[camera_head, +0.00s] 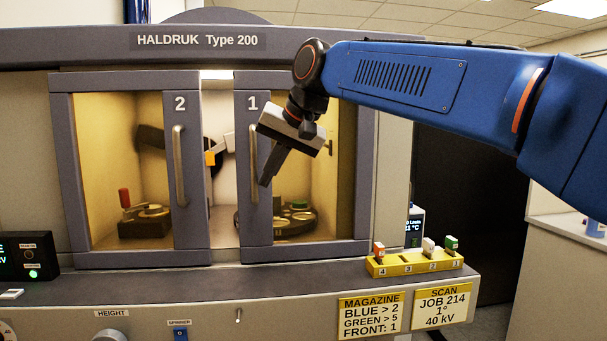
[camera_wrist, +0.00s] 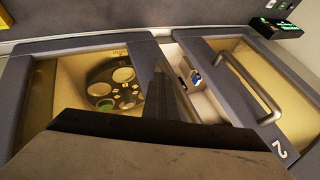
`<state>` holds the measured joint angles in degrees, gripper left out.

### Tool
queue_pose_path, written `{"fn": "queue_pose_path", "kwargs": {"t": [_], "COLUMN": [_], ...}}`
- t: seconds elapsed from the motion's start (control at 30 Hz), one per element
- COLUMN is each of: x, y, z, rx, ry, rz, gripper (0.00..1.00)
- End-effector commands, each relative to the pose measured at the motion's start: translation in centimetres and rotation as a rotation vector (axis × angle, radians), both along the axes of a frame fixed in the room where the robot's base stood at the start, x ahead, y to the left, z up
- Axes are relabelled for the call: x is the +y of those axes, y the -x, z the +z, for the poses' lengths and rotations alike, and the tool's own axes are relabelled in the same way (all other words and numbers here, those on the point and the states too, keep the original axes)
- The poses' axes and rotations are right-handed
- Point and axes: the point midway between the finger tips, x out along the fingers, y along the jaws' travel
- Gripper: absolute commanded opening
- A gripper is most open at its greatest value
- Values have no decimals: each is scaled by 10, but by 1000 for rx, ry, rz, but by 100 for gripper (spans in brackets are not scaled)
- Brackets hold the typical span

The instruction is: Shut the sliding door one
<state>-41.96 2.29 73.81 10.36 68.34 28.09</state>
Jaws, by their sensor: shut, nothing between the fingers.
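Sliding door one (camera_head: 256,228), a grey frame with a yellowish window marked 1, is the right-hand door of the cabinet. It also shows at the left in the wrist view (camera_wrist: 85,45). A narrow open gap separates it from sliding door two (camera_head: 192,228), which has a vertical bar handle (camera_head: 179,165). My gripper (camera_head: 266,183) is shut and empty, pointing down in front of door one's left upright, by its handle (camera_head: 253,152). In the wrist view, the fingers (camera_wrist: 165,88) overlap the same upright.
Behind door one's window is a round carousel (camera_head: 296,218). A yellow magazine rack (camera_head: 405,266) with several coloured pieces stands on the ledge at right. A small black panel (camera_head: 28,257) sits at left. Space in front of the doors is otherwise free.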

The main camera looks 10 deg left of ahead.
Motion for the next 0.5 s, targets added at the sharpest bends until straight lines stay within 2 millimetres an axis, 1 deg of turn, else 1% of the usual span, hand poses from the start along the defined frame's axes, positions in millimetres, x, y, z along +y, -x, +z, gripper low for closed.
{"fn": "queue_pose_path", "kwargs": {"t": [0.03, 0.2, 0.33, 0.5], "x": [14, 45, 62, 73], "y": [5, 15, 20, 24], "z": [0, 0, 0, 0], "rx": [0, 0, 0, -1], "ry": [-1, 0, 0, 0], "rz": [5, 4, 2, 1], "gripper": [0, 0, 0, 0]}}
